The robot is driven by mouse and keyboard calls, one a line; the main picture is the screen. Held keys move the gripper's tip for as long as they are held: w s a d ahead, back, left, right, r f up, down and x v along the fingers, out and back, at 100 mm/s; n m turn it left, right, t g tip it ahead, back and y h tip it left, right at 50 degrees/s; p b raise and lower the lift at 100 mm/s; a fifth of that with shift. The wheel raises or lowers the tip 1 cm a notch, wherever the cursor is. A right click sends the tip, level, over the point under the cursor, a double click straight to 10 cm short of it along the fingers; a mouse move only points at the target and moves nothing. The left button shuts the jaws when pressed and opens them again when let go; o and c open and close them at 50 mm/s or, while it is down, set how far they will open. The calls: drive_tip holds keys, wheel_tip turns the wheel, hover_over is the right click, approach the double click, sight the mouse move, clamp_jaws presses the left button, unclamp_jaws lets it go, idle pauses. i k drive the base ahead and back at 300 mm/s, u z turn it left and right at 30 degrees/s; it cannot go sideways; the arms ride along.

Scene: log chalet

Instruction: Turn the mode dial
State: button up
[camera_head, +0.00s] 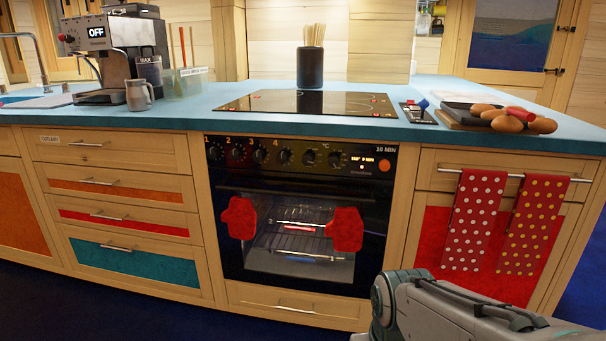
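The black oven control panel (325,151) runs below the blue counter near the middle of the view. It carries a row of dark knobs. The left ones have orange numbers 1 to 4 above them. Farther right are a knob (308,158) near a °C mark and another knob (335,160) beside the small lit display. I cannot read which one is the mode dial, or where the pointers stand. Part of my arm shows at the lower right, in front of the oven and cabinet. My gripper's fingers are not in view.
The oven door (298,284) is closed; red mitts (239,218) hang at its handle. Dotted towels (473,220) hang right of it. The coffee machine (115,48) reading OFF stands at left on the counter. A glass cooktop (310,103) lies above the oven. Blue floor is open at left.

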sight(308, 159)
drive_tip(key=z, duration=0.8)
drive_tip(key=i, duration=1.05)
drive_tip(key=u, duration=0.45)
